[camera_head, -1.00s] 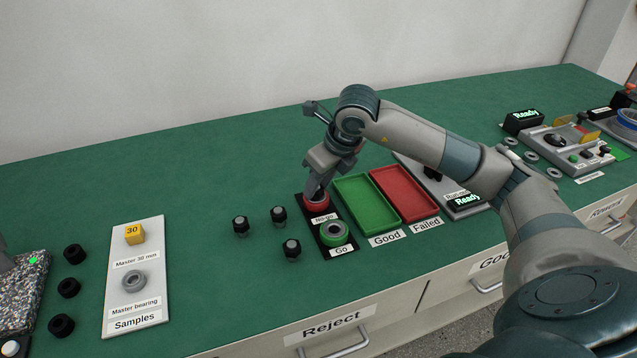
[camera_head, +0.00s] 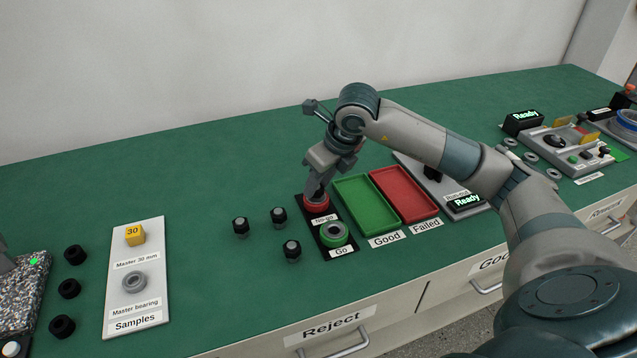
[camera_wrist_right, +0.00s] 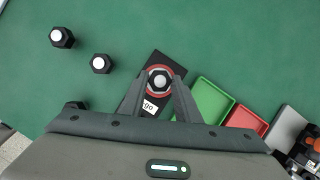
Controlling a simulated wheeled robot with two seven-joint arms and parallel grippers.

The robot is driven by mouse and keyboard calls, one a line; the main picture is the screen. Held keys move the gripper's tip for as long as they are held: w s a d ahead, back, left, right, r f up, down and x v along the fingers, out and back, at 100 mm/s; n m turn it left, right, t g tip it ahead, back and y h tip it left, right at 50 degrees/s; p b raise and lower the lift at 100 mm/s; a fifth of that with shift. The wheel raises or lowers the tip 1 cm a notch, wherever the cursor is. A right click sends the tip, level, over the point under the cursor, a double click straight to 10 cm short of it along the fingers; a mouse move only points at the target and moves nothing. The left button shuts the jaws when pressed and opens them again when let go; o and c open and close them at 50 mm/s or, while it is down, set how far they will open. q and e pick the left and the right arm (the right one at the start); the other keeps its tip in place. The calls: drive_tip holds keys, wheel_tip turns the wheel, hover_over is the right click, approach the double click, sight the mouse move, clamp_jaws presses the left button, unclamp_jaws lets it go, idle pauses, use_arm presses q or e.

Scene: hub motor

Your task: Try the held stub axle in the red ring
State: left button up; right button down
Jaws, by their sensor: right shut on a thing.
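My right gripper (camera_head: 316,193) points down at the red ring (camera_head: 317,207) at the No-go end of the black gauge plate. It is shut on a stub axle, which the fingers hide in the head view. In the right wrist view the dark hexagonal axle with its pale round end (camera_wrist_right: 160,79) sits between the fingertips, in line with the red ring (camera_wrist_right: 150,92) around it. How deep it sits in the ring I cannot tell. The green ring (camera_head: 334,234) at the Go end is free. My left gripper is not in view.
Several loose stub axles (camera_head: 241,226) stand left of the gauge plate. A green Good tray (camera_head: 382,232) and a red Failed tray (camera_head: 426,213) lie close to its right. A Samples board (camera_head: 121,304) is further left. Bare green bench lies behind.

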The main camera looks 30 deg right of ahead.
drive_tip(key=shift+r+p, duration=0.65)
drive_tip(key=shift+r, duration=0.85)
drive_tip(key=shift+r+p, duration=0.85)
drive_tip(key=shift+r, duration=0.85)
drive_tip(key=shift+s+d+r, duration=0.1)
